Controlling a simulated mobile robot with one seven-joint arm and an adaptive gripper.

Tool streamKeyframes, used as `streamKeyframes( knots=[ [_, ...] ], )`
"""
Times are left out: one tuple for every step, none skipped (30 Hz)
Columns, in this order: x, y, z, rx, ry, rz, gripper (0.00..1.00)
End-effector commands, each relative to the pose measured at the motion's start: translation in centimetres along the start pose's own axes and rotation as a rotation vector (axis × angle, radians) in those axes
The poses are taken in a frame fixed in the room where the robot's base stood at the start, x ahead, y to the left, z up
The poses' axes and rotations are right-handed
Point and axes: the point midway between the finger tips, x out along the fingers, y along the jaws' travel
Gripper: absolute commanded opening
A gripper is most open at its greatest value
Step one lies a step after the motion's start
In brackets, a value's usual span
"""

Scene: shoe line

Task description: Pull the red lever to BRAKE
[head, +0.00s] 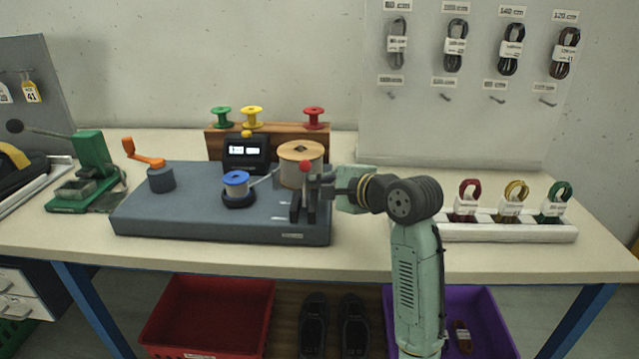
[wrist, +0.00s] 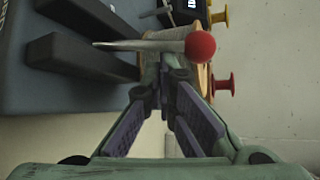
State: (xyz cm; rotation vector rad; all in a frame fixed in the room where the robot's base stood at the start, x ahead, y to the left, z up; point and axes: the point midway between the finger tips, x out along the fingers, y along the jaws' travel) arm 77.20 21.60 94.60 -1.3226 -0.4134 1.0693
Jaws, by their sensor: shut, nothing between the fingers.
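The red lever has a red ball knob (head: 305,166) on a thin metal shaft, at the right end of a grey-blue winding machine (head: 210,222). In the wrist view the knob (wrist: 200,46) and its tapering shaft (wrist: 140,45) lie across the picture just beyond my fingertips. Two dark upright bars (wrist: 72,56) flank the foot of the shaft. My gripper (head: 321,186) is at the lever's right side, its fingers (wrist: 166,72) shut and empty close to the shaft. I cannot tell whether they touch it. No BRAKE marking is readable.
A white rack (head: 480,231) with lace bundles stands to the right.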

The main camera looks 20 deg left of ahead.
Motion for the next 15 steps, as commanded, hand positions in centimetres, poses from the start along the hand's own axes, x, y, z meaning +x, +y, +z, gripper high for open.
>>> streamKeyframes(
  knots=[
    [0.0,0.2,0.1,-0.009,-0.003,-0.013,0.00],
    [0.0,0.2,0.2,-0.017,-0.003,-0.023,0.00],
    [-0.1,0.2,0.3,-0.030,-0.004,-0.038,0.00],
    [-0.1,0.2,0.3,-0.040,-0.004,-0.050,0.00],
    [-0.2,0.3,0.4,-0.051,-0.004,-0.063,0.00],
    [-0.3,0.3,0.4,-0.067,-0.003,-0.084,0.00],
    [-0.4,0.3,0.5,-0.082,-0.003,-0.101,0.00],
    [-0.5,0.4,0.6,-0.098,-0.003,-0.119,0.00],
    [-0.6,0.5,0.7,-0.120,-0.003,-0.146,0.00],
    [-0.7,0.5,0.8,-0.138,-0.003,-0.168,0.00],
    [-0.8,0.6,0.9,-0.157,-0.003,-0.191,0.00],
    [-0.9,0.6,1.0,-0.181,-0.003,-0.220,0.00],
    [-1.0,0.7,1.1,-0.199,-0.003,-0.242,0.00],
    [-1.1,0.7,1.2,-0.219,-0.003,-0.264,0.00],
    [-1.3,0.8,1.3,-0.244,-0.003,-0.292,0.00]
  ],
)
